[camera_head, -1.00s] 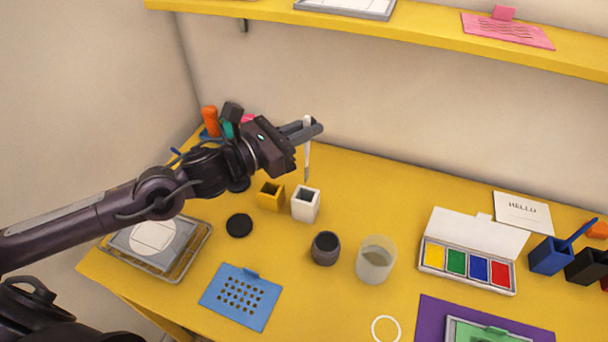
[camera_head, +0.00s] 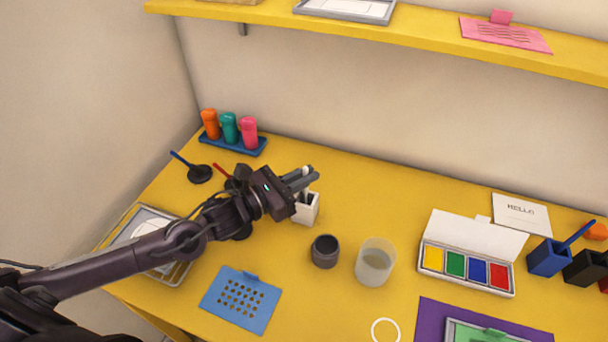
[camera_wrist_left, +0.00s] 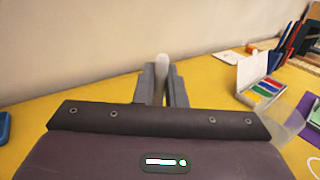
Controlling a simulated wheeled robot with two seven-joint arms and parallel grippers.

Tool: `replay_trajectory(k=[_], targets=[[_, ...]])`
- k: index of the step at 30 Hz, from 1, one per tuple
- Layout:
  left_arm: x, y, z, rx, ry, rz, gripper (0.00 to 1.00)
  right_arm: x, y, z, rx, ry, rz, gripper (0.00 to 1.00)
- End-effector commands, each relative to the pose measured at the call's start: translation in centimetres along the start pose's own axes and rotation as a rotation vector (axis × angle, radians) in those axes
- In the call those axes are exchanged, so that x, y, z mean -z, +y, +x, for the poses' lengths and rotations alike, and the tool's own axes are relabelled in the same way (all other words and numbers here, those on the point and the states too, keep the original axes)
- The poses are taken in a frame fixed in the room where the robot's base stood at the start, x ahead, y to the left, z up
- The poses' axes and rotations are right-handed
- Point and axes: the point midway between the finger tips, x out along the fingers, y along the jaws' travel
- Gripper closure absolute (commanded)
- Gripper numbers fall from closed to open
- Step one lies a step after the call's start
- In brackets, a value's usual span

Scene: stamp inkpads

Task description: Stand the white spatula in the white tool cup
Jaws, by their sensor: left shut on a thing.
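My left gripper (camera_head: 302,179) is shut on the white spatula (camera_head: 307,169), whose light top end shows just above the fingertips. In the left wrist view the spatula (camera_wrist_left: 162,63) stands up between the two grey fingers (camera_wrist_left: 161,84). The white tool cup (camera_head: 307,211) stands upright on the table, directly below the fingertips. The fingers hide part of its rim. The spatula's lower part is mostly hidden, and I cannot tell how far it reaches into the cup. My right gripper is not in view.
A dark round cup (camera_head: 325,250) and a clear beaker (camera_head: 376,262) stand to the right of the white cup. A blue perforated sheet (camera_head: 241,300) lies in front. A blue rack (camera_head: 233,145) with coloured bottles is behind left. A paint box (camera_head: 466,268) is farther right.

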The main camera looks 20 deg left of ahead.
Motion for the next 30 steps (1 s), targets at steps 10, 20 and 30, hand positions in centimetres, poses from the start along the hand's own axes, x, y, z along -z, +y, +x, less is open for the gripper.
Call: replay_trajectory(k=[10,20,30], targets=[[0.2,0.0,0.0,0.000,0.000,0.000,0.68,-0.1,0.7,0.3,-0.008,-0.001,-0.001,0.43],[-0.2,0.0,0.0,0.000,0.000,0.000,0.68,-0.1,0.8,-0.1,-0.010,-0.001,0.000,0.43],[0.3,0.0,-5.4,0.001,0.011,0.002,0.68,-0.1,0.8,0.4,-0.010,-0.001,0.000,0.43]])
